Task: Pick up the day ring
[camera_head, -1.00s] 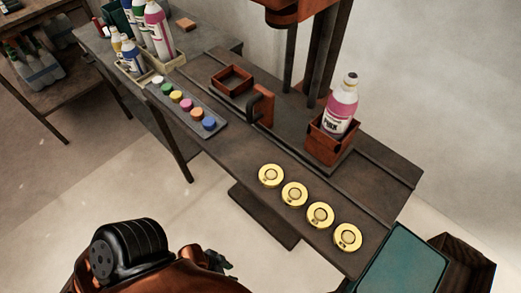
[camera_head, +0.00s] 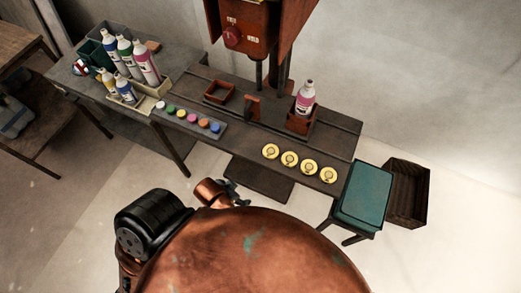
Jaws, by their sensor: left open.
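Several yellow rings with pale centres lie in a row near the front right edge of the dark bench (camera_head: 345,143). From the left they are the first ring (camera_head: 270,151), the second ring (camera_head: 290,159), the third ring (camera_head: 309,167) and the last ring (camera_head: 328,175). Their markings are too small to read, so I cannot tell which is the day ring. My left gripper (camera_head: 232,190) is open, small and partly hidden behind my copper arm, in front of the bench and apart from the rings. My right gripper is not in view.
A pink-white bottle (camera_head: 305,97) stands in a rust-red holder (camera_head: 300,123). A teal stool (camera_head: 364,193) and dark crate (camera_head: 408,194) stand right of the bench. More bottles (camera_head: 146,62) stand at the left.

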